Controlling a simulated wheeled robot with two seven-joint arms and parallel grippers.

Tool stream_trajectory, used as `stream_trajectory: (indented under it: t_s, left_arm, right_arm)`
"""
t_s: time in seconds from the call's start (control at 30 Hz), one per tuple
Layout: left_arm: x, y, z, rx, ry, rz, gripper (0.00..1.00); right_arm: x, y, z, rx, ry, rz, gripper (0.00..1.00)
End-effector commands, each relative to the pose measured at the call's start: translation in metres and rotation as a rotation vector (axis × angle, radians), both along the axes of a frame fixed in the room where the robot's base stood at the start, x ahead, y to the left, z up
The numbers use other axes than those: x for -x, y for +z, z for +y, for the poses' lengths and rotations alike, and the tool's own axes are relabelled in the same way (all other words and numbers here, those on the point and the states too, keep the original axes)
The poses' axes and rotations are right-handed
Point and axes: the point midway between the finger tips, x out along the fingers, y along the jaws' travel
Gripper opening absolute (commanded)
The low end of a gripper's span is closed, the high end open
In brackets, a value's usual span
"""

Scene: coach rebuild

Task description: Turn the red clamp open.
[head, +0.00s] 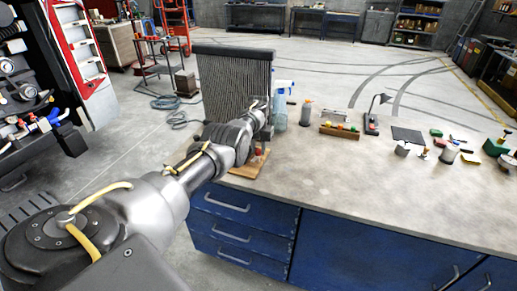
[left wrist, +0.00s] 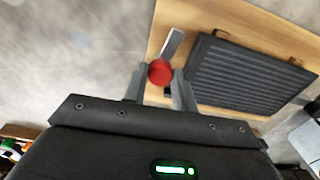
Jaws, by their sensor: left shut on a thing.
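The red clamp shows in the left wrist view as a round red knob (left wrist: 160,72) with a grey metal bar (left wrist: 173,42) beside it, over a light wooden board (left wrist: 205,18). My left gripper (left wrist: 160,84) is shut on the red knob, one finger on each side. In the head view my left gripper (head: 259,132) is at the bench's near left corner, in front of the radiator (head: 232,80). A little red of the clamp (head: 258,152) shows below it, above the wooden board (head: 249,170). Most of the clamp is hidden there. My right gripper is not in view.
The dark ribbed radiator stands upright close behind my left gripper. A spray bottle (head: 280,108), a grey bottle (head: 306,113) and a wooden tray (head: 340,132) stand to the right on the bench (head: 340,180). The bench front is clear.

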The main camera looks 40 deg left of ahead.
Motion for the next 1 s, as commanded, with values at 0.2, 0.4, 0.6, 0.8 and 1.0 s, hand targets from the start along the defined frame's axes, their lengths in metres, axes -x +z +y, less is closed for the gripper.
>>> stream_trajectory:
  t_s: [0.2,0.4,0.6,0.8,1.0]
  left_arm:
    - [-0.0006,0.0009,0.0001,-0.001,0.061,-0.002,0.04]
    - [-0.0007,0.001,0.0002,-0.001,0.081,-0.003,0.04]
    - [-0.0007,0.001,0.0002,-0.001,0.081,-0.003,0.04]
    - [-0.0007,0.001,0.0003,-0.001,0.081,-0.003,0.36]
    - [-0.0003,0.0005,0.0002,-0.001,0.08,-0.002,0.49]
  right_arm:
    - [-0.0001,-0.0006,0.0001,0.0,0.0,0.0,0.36]
    - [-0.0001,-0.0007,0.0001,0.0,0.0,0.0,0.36]
    - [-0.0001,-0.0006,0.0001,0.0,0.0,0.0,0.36]
    - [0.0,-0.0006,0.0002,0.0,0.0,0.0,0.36]
    - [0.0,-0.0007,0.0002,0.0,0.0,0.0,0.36]
